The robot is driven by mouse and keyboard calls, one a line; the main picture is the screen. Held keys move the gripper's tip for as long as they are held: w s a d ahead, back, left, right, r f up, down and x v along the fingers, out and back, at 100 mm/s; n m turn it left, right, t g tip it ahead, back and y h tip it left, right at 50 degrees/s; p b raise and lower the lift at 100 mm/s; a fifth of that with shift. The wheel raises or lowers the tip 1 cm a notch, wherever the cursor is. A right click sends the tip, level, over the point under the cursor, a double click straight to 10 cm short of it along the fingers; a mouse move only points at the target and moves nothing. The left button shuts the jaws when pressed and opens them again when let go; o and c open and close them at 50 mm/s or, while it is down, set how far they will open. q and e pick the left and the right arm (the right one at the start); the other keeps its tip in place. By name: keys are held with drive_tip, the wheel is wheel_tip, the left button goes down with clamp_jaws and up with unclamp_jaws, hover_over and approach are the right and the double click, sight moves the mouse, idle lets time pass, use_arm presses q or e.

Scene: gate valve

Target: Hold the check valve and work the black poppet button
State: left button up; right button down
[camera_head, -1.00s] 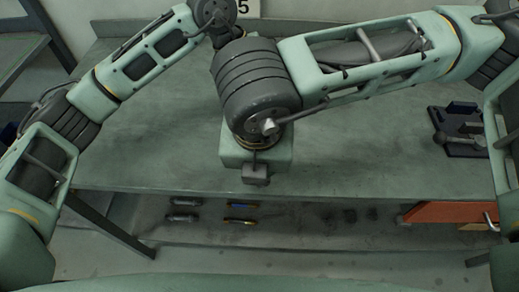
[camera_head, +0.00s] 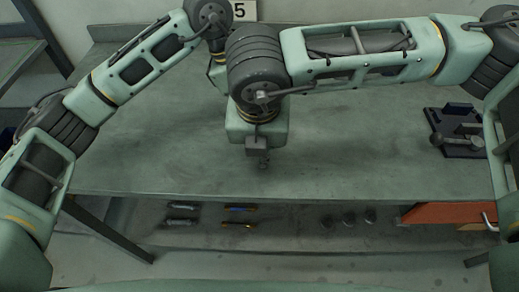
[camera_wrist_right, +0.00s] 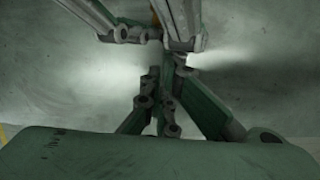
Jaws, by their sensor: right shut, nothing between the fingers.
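My right gripper (camera_wrist_right: 165,80) is shut and empty, its fingers close together in the right wrist view. In the head view its wrist hangs over the front middle of the table, and the fingers are mostly hidden beneath it. My left arm reaches to the back middle; its hand (camera_head: 215,73) is mostly hidden behind my right wrist. Grey finger-like parts (camera_wrist_right: 180,25) at the top of the right wrist view are probably my left gripper; its opening is unclear. I cannot make out the check valve or the black poppet button in either view.
A dark blue fixture with a grey piece (camera_head: 457,130) stands at the table's right. The green table (camera_head: 340,150) is otherwise largely clear.

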sight(259, 170)
use_arm(q)
drive_tip(key=shift+s+d, duration=0.1)
drive_tip(key=shift+s, duration=0.15)
use_arm(e)
drive_tip(key=shift+w+d, duration=0.15)
drive_tip(key=shift+w, duration=0.4)
drive_tip(key=shift+s, duration=0.1)
drive_tip(key=s, duration=0.4)
drive_tip(key=shift+a, duration=0.2)
use_arm(q)
drive_tip(key=shift+w, duration=0.15)
use_arm(e)
drive_tip(key=v, duration=1)
drive_tip(key=shift+s, duration=0.3)
drive_tip(key=shift+a, duration=0.1)
use_arm(q)
drive_tip(key=o, duration=1.3)
drive_tip(key=shift+o, duration=0.2)
